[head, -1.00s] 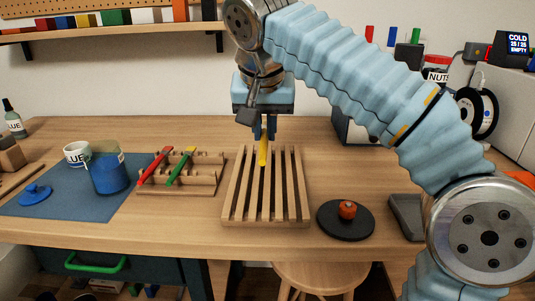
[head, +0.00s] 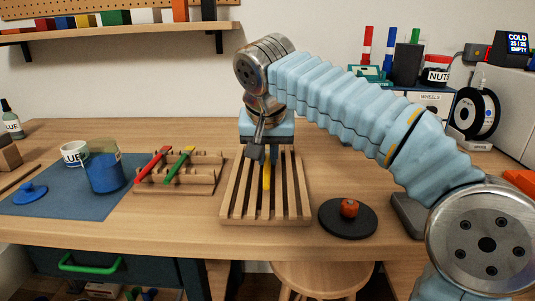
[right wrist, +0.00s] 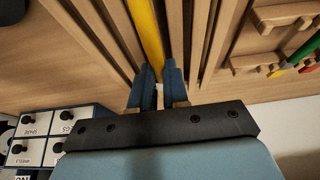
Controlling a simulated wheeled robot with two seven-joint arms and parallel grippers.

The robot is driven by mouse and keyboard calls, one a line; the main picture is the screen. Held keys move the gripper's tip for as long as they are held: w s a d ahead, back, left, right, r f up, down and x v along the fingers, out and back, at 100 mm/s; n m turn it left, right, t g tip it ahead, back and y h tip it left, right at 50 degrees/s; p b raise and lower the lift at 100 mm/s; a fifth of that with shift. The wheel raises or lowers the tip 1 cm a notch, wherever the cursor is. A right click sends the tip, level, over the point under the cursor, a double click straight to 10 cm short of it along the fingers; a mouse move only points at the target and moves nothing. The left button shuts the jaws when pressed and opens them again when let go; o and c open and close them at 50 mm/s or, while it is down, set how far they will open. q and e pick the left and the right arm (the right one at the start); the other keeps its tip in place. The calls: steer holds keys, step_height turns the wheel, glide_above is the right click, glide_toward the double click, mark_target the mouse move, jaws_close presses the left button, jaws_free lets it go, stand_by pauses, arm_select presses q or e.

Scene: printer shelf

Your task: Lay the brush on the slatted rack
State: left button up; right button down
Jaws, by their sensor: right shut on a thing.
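The brush shows as a yellow handle (head: 267,177) over the slatted wooden rack (head: 225,217) in the head view. My right gripper (head: 262,160) is shut on it, low at the rack's far part. In the right wrist view the yellow handle (right wrist: 147,32) runs away from between the blue fingers (right wrist: 158,85), roughly along the slats (right wrist: 192,40). The brush is at or just above the slats; I cannot tell if it touches them. Its held end is hidden by the fingers. My left gripper is not in view.
Left of the rack, a notched wooden stand (head: 205,186) holds a red brush (head: 152,164) and a green brush (head: 180,163). A blue jar (head: 106,178) and a white cup (head: 74,154) stand on a blue mat (head: 75,205). A black disc (head: 347,222) with an orange knob lies right of the rack.

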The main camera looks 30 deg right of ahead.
mark_target(267, 170)
steer(key=shift+f, duration=0.5)
steer(key=c, duration=1.1)
jaws_free()
steer(key=shift+a+f, duration=0.1)
steer(key=shift+s+r+p, duration=0.1)
steer(key=shift+r+p, duration=0.25)
steer(key=shift+r, duration=0.6)
steer(key=shift+p+v, duration=0.95)
steer(key=shift+v, duration=4.8)
